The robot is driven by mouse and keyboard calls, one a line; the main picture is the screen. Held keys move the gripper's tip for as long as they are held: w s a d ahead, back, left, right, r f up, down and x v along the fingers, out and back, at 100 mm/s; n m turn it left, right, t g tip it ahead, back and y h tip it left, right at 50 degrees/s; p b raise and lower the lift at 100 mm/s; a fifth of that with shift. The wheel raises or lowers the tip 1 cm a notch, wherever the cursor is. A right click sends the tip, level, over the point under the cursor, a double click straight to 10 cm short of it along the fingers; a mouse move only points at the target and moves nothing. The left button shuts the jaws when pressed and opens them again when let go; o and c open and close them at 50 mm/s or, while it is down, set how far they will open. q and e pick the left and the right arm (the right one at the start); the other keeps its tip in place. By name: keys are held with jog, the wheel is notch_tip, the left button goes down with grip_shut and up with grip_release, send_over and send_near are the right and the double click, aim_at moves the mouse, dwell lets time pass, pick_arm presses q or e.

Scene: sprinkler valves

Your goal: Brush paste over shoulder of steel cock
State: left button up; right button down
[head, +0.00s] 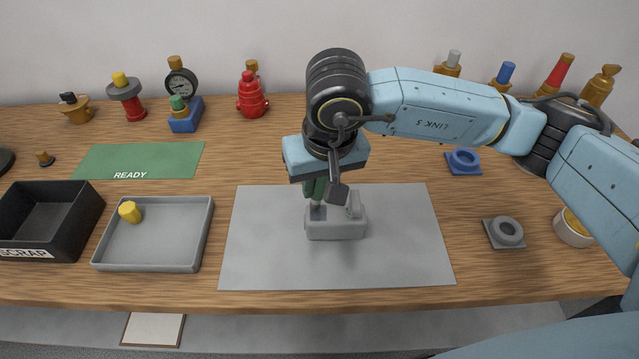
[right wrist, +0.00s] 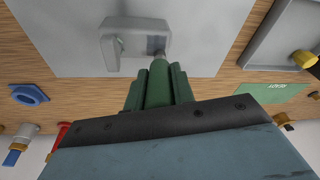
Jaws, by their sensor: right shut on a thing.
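My right gripper (head: 317,180) points down over the grey mat and is shut on a green-handled thing (right wrist: 158,85). In the head view its short, pale metal lower end (head: 317,205) is at the left part of a grey block (head: 336,229). In the right wrist view the block (right wrist: 112,45) has a dark square recess, and the pale end is at its edge; I cannot tell if they touch. A round tin with yellowish contents (head: 573,228) stands at the right. I cannot clearly pick out the steel cock or any bristles. My left gripper is out of view.
The grey mat (head: 260,255) is otherwise clear. Several valves and a gauge (head: 180,84) line the back. Ring fixtures (head: 506,232) sit at right.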

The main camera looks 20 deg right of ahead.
jog(key=shift+s, duration=0.1)
dwell(0.3)
jog(key=shift+s+a+b, duration=0.15)
jog(key=shift+s+a, duration=0.05)
jog(key=shift+s, duration=0.35)
jog(key=shift+s+a+b, duration=0.15)
jog(key=shift+s, duration=0.4)
jog(key=shift+w, duration=0.1)
jog(key=shift+w+d+f+b, duration=0.1)
jog(key=shift+w+d+b, duration=0.2)
jog(key=shift+w+b, duration=0.5)
jog(key=shift+w+d, duration=0.15)
jog(key=shift+w, duration=0.15)
